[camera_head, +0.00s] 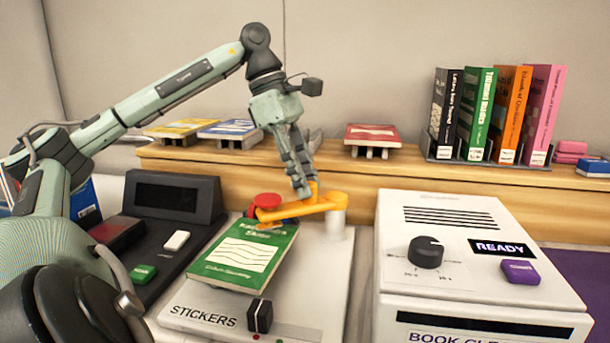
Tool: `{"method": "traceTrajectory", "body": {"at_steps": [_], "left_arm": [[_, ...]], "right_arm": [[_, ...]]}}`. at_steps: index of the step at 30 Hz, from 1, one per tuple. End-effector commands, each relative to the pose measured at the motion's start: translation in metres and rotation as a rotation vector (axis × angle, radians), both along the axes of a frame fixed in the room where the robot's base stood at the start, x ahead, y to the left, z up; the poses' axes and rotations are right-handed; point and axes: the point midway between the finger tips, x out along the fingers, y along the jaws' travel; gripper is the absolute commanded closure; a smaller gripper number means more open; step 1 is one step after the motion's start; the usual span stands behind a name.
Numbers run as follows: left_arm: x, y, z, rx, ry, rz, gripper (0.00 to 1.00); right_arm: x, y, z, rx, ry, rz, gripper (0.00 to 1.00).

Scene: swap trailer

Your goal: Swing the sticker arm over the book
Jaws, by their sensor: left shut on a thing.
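The sticker arm (318,204) is an orange bar on a white post (336,224) at the back of the sticker machine (330,270). Its left end, with a red round knob (267,199), is over the top edge of the green book (240,257). The book lies slightly askew on the machine, cover up. My left gripper (306,190) reaches down from above and is shut on the sticker arm's upright orange handle. The fingers partly hide the handle. My right gripper is not in view.
A white book cleaner (478,245) with a dark dial and a READY display stands to the right. A dark console (172,195) stands to the left. Behind, a wooden shelf (400,178) bears upright books (494,113) and flat books on stands (372,136).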

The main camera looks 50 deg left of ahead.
Motion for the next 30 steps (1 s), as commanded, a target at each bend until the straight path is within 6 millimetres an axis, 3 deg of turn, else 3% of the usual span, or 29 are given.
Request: {"method": "traceTrajectory", "body": {"at_steps": [6,7,12,23,30], "left_arm": [[0.0,0.001,0.001,0.004,-0.004,0.002,1.0],[0.0,0.001,0.001,0.004,-0.004,0.002,0.77],[0.0,0.001,0.001,0.003,-0.004,0.002,0.57],[-0.001,0.003,0.003,0.004,-0.001,0.003,0.57],[-0.006,0.014,0.033,0.007,0.001,0.007,0.57]], "right_arm": [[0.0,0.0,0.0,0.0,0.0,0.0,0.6],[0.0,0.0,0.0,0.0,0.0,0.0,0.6],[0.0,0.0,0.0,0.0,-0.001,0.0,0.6],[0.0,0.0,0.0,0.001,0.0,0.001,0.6],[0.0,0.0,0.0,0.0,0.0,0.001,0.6]]}}
